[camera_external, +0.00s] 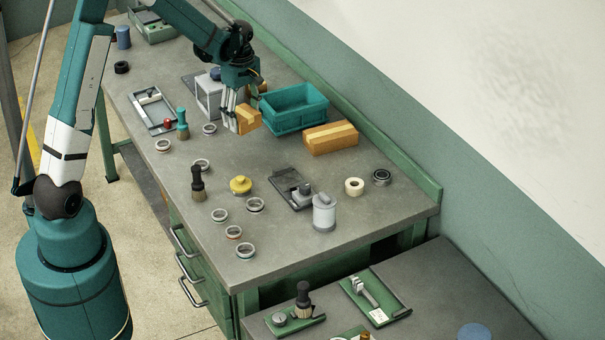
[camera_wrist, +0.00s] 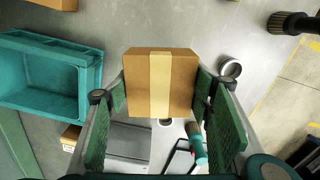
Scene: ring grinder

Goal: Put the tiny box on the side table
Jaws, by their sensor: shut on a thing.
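A small brown cardboard box (camera_external: 249,118) with a lighter tape strip is in my gripper (camera_external: 236,115), above the main workbench (camera_external: 160,185). In the wrist view, the box (camera_wrist: 160,80) sits between the two green-padded fingers (camera_wrist: 162,92), which are shut on its sides. I cannot tell whether its underside touches the bench. A lower, dark-topped side table (camera_external: 440,290) stands at the bottom right, in front of the workbench end. A smaller brown box (camera_wrist: 71,136) is partly visible beside the teal bin in the wrist view.
A teal bin (camera_external: 293,108) and a larger taped box (camera_external: 330,138) stand right of my gripper. A grey box-shaped device (camera_external: 208,94) is to its left. Rings, brushes and a grey canister (camera_external: 324,212) occupy the bench's near end. Green trays (camera_external: 375,297) sit on the side table.

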